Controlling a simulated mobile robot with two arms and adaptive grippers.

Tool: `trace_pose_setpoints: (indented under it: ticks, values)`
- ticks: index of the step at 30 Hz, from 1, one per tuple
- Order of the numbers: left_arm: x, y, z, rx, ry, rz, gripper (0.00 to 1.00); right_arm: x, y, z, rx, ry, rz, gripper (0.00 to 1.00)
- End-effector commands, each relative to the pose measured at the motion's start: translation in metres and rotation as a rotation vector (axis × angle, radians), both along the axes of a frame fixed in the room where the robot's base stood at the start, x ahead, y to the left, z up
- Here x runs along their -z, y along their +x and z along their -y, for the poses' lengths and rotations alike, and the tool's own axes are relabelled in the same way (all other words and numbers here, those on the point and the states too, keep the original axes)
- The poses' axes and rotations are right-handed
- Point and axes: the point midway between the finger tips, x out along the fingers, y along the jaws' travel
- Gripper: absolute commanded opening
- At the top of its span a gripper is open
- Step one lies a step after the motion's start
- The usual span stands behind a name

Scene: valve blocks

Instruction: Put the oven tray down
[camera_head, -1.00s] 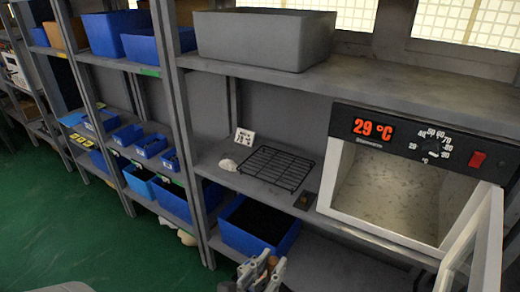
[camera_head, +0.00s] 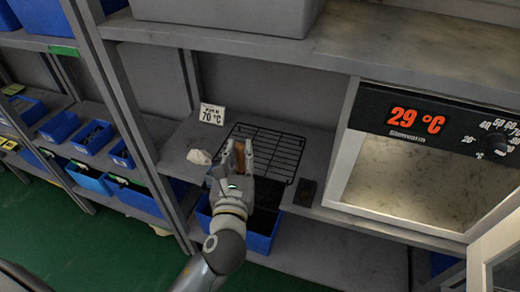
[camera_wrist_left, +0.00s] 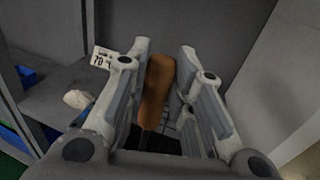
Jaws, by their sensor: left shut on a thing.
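The oven tray, a black wire rack (camera_head: 275,150), lies flat on the grey shelf left of the oven. My left gripper (camera_head: 238,155) is in front of its left part in the head view and hides some of its wires. The gripper is shut on an orange-brown handle (camera_head: 239,150), which stands between the fingers in the left wrist view (camera_wrist_left: 156,90). A dark part continues below the handle; whether it touches the rack cannot be told. Some rack wires (camera_wrist_left: 170,130) show behind the fingers in the wrist view. My right gripper is not in view.
The oven (camera_head: 400,175) stands open at the right, reading 29 °C, its chamber empty. A 70 °C card (camera_head: 212,114), a whitish lump (camera_head: 199,157) and a small dark block (camera_head: 305,192) are near the rack. A blue bin (camera_head: 258,242) stands below.

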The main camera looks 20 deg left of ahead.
Motion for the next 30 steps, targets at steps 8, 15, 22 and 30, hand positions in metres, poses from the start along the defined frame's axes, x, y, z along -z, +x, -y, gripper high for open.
trace_pose_setpoints:
  ticks: [8, 15, 22, 30]
  values:
    - [-0.046, 0.057, 0.038, -0.017, 0.001, 0.013, 0.00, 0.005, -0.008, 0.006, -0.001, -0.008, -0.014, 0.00]
    - [-0.072, 0.079, 0.063, 0.006, 0.007, 0.009, 0.00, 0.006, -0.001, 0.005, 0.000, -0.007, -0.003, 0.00]
    - [-0.067, 0.100, 0.053, 0.008, 0.013, 0.005, 0.00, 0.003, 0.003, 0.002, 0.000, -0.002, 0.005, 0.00]
    - [-0.041, 0.149, 0.017, 0.008, 0.010, 0.005, 0.00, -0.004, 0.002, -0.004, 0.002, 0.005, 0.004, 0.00]
